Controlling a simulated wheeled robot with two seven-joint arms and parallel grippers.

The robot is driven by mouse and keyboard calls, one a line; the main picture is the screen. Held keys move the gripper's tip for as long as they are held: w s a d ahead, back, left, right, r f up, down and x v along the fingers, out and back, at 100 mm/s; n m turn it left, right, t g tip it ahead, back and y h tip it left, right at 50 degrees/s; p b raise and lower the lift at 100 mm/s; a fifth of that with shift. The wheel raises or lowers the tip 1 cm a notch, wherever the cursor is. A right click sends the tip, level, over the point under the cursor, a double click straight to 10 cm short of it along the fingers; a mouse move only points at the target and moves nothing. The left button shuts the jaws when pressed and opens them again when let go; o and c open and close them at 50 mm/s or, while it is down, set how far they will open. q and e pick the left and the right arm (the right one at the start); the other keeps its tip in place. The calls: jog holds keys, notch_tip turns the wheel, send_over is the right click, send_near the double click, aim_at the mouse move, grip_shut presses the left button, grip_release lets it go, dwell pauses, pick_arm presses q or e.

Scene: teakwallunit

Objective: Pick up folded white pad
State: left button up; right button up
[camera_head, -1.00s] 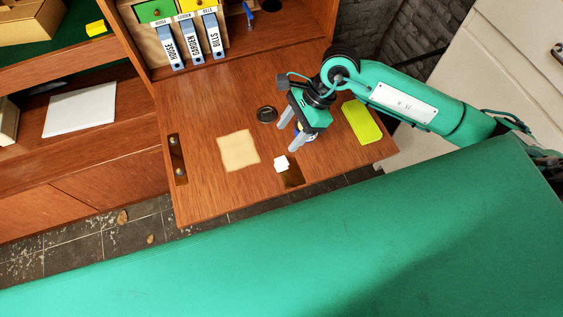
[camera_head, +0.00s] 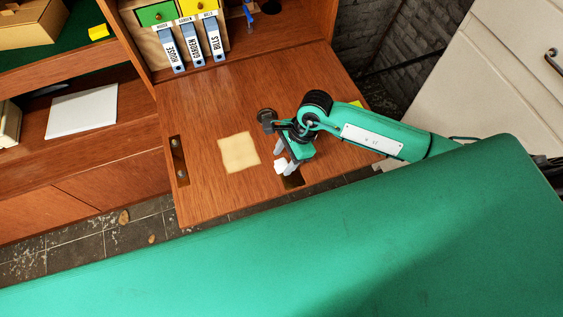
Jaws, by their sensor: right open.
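The folded white pad (camera_head: 280,167) is a small white piece on the fold-down wooden desk leaf (camera_head: 205,120), near its front edge. My right gripper (camera_head: 284,163) is open, pointing down, with its fingers at the pad. The fingers overlap part of the pad in the picture; whether they touch it I cannot tell. My left gripper is not in view.
A cream square sheet (camera_head: 240,152) lies left of the pad. A dark metal plate (camera_head: 292,181) is set in the leaf beside it. A yellow-green thing (camera_head: 356,104) is mostly hidden behind my right arm. Binders (camera_head: 191,45) stand at the back.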

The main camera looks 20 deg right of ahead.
aim_at(282, 162)
jog(key=shift+x, duration=1.2)
jog(key=c, duration=1)
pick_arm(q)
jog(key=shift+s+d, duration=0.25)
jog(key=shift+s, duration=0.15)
pick_arm(e)
jog(key=shift+c, duration=0.2)
jog(key=shift+r, duration=0.15)
jog(key=shift+r, duration=0.55)
pick_arm(q)
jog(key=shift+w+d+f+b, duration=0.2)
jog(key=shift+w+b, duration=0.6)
jog(key=shift+b, duration=0.1)
pick_arm(e)
notch_tip(282, 162, up, 19)
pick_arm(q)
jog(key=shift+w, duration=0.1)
pick_arm(e)
jog(key=shift+f, duration=0.15)
